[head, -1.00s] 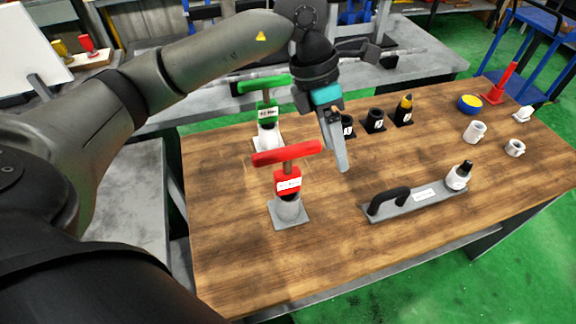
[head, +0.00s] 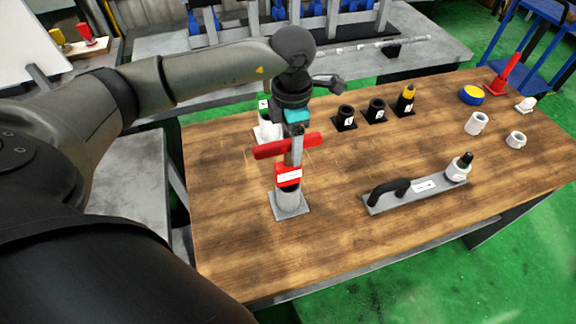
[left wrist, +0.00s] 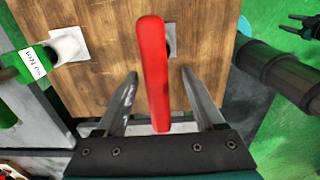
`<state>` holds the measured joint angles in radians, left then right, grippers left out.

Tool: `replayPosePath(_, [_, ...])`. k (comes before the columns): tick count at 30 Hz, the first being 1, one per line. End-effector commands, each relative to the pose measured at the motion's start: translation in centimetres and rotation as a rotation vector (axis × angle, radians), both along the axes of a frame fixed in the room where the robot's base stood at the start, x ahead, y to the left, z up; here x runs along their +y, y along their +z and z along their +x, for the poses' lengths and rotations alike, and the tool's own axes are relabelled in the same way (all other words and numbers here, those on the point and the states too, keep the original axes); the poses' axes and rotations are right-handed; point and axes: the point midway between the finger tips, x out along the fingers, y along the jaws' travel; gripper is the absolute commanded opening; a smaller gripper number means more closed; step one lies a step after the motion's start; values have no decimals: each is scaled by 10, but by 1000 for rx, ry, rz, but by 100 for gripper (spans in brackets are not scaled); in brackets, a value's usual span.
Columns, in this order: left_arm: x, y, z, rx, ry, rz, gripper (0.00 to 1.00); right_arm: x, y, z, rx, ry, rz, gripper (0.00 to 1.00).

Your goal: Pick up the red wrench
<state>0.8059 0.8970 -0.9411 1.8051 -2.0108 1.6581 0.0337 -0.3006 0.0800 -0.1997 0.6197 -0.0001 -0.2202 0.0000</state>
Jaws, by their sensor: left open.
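The red wrench (head: 288,176) stands upright in a grey holder (head: 289,204) on the wooden table, its red T-bar handle on top and a white label on its red body. In the left wrist view its red handle (left wrist: 154,70) runs lengthwise between the two fingers. My left gripper (head: 297,160) is above and at the handle, pointing down. The left wrist view shows the gripper (left wrist: 157,75) open, with a finger on each side of the handle and gaps between. The wrench's lower part is mostly hidden there by the handle.
A green wrench (head: 264,104) stands in a white holder behind, partly hidden by my gripper. Black cups (head: 345,117) stand at the back. A grey plate (head: 418,190) with a black handle and a bottle (head: 459,167) lies to the right. The front table area is clear.

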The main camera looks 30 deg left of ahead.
Motion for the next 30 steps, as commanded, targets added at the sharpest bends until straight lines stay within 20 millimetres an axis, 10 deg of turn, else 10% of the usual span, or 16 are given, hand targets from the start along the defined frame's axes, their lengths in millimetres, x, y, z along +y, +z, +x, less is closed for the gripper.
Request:
replayPosePath(19, [4,-50,0,2,-1,1,70,0,10,0,0,0,0,50])
replayPosePath(30, [4,-50,0,1,0,0,28,0,10,0,0,0,0,50])
